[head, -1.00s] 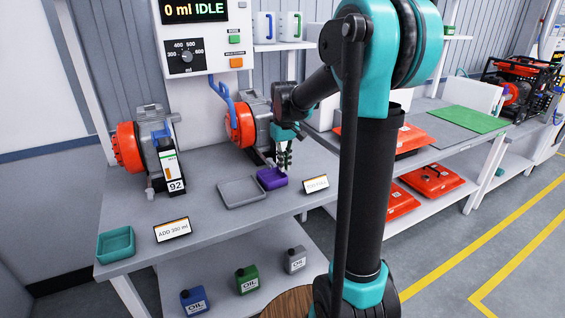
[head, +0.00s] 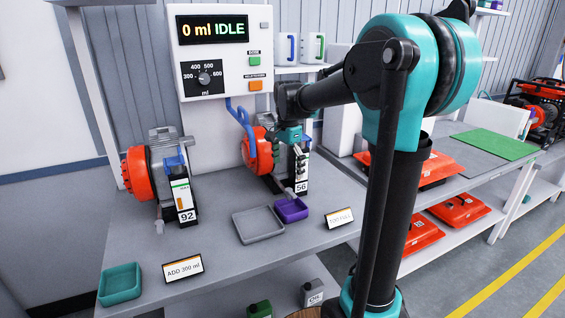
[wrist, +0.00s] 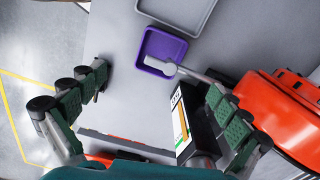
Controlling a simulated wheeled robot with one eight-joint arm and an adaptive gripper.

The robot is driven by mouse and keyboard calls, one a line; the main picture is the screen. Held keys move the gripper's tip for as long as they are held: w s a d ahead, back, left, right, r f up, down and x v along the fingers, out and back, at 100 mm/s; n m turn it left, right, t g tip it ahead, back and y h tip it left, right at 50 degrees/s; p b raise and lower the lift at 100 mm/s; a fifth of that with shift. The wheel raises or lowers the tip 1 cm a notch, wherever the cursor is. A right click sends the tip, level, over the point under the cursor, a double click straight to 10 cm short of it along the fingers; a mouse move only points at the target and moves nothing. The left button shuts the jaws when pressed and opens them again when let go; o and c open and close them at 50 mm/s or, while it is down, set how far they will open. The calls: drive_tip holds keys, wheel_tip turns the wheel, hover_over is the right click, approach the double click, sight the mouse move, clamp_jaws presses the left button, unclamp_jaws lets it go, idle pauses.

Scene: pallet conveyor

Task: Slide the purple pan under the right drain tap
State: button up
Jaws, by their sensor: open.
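The small purple pan (head: 293,214) sits on the grey bench in front of the right engine, labelled 56. The right drain tap (head: 289,193) reaches out over it in the head view. In the wrist view the light grey end of the tap (wrist: 160,66) overlaps the near part of the purple pan (wrist: 160,45), which looks empty. My gripper (head: 302,158) is above and behind the pan, beside the right engine, and touches nothing that I can see.
A grey tray (head: 258,236) lies left of the pan. The red engine (wrist: 275,115) and its label gauge are close to my right finger. A sign (head: 339,218) stands right of the pan. The left engine (head: 140,175) and teal tray (head: 119,292) are farther left.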

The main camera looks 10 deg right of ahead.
drive_tip(key=shift+w+a+r+m, duration=0.3)
drive_tip(key=shift+w+m, duration=0.1)
drive_tip(key=shift+m, duration=0.4)
approach(283, 203)
drive_tip(key=s+f, duration=0.1)
drive_tip(key=f, duration=0.1)
drive_tip(key=s+f, duration=0.2)
drive_tip(key=f, duration=0.1)
drive_tip(key=s+f, duration=0.1)
drive_tip(key=f, duration=0.2)
drive_tip(key=shift+s+d+f, duration=0.1)
drive_tip(key=shift+s+f, duration=0.05)
drive_tip(key=shift+s, duration=0.2)
drive_tip(key=c, duration=1)
drive_tip(key=shift+w+a, duration=0.35)
drive_tip(key=shift+w, duration=0.55)
drive_tip(key=shift+c, duration=0.2)
drive_tip(key=o, duration=1)
drive_tip(key=shift+o, duration=0.2)
wheel_tip(283, 203, up, 12)
